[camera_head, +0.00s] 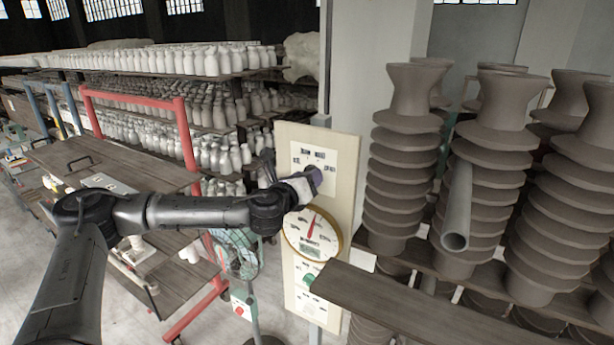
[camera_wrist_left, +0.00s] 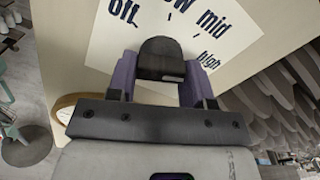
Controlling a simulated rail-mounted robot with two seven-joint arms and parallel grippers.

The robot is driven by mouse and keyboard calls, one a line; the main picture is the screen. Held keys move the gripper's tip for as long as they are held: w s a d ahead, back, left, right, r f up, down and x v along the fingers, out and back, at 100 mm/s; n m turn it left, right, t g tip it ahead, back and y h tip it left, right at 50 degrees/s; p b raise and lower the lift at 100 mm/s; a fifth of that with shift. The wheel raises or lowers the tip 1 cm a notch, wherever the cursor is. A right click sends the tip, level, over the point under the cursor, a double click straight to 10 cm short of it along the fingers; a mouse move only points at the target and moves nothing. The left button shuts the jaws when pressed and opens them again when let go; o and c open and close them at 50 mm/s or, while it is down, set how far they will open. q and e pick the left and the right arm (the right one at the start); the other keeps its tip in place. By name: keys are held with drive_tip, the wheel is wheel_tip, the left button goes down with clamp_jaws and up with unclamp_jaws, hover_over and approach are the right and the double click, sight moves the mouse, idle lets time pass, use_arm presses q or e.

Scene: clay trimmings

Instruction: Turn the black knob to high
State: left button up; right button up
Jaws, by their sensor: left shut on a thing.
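The black knob (camera_wrist_left: 161,56) sits on a white dial plate (camera_wrist_left: 105,48) with the printed words "off", "low" (partly cut off), "mid" and "high" (camera_wrist_left: 208,61). My left gripper (camera_head: 314,180) is at this plate on the upright panel (camera_head: 346,165). In the left wrist view its purple fingers (camera_wrist_left: 162,82) stand on both sides of the knob and are shut on it. A small pale mark shows at the knob's lower edge; I cannot tell which word the knob points to. In the head view my gripper hides the knob. My right gripper is not in view.
Below the knob, the panel carries a round gauge (camera_head: 325,235) with a red needle and a green button (camera_head: 308,279). Ribbed clay stacks (camera_head: 395,180) and a grey pipe (camera_head: 457,205) stand to the right. Bottle shelves, a red frame (camera_head: 187,140) and a fan (camera_head: 237,253) are left.

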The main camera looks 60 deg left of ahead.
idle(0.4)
use_arm(q)
drive_tip(key=o, duration=0.9)
drive_tip(key=shift+b+v, duration=3.25)
drive_tip(key=shift+v, duration=3.7)
drive_tip(key=shift+a+r, duration=0.1)
